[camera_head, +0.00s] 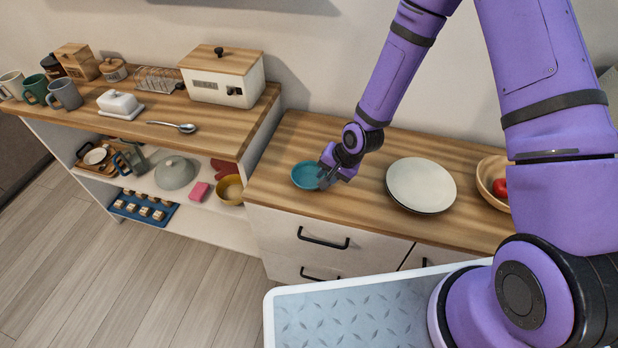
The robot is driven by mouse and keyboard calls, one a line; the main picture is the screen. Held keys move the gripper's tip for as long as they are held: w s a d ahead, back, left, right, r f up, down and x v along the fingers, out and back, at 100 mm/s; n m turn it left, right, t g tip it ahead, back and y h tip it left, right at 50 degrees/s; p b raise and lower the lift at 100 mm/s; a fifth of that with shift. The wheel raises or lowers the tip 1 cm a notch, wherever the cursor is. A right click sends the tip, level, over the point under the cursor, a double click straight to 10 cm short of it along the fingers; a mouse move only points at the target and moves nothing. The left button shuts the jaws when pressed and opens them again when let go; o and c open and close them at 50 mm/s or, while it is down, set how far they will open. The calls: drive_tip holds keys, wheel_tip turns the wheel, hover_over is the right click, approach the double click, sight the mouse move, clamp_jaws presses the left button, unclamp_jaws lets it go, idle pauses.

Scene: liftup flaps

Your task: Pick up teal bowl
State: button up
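The teal bowl (306,174) sits upright on the wooden counter (290,133), near its left front corner. My gripper (325,179) is at the bowl's right rim, with its fingers reaching down there. The fingers overlap the rim in the picture. I cannot tell whether they touch or close on it, and their tips are partly hidden.
White plates (421,184) lie right of my gripper, and a wooden bowl (490,178) with red fruit stands farther right. A higher shelf unit (223,140) on the left holds mugs, a bread box (222,82) and a spoon (172,127). Drawers with black handles (323,238) are below the counter.

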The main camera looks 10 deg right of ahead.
sight(309, 178)
drive_tip(key=shift+x, duration=1.25)
drive_tip(key=shift+c, duration=0.4)
clamp_jaws()
drive_tip(key=shift+r, duration=0.1)
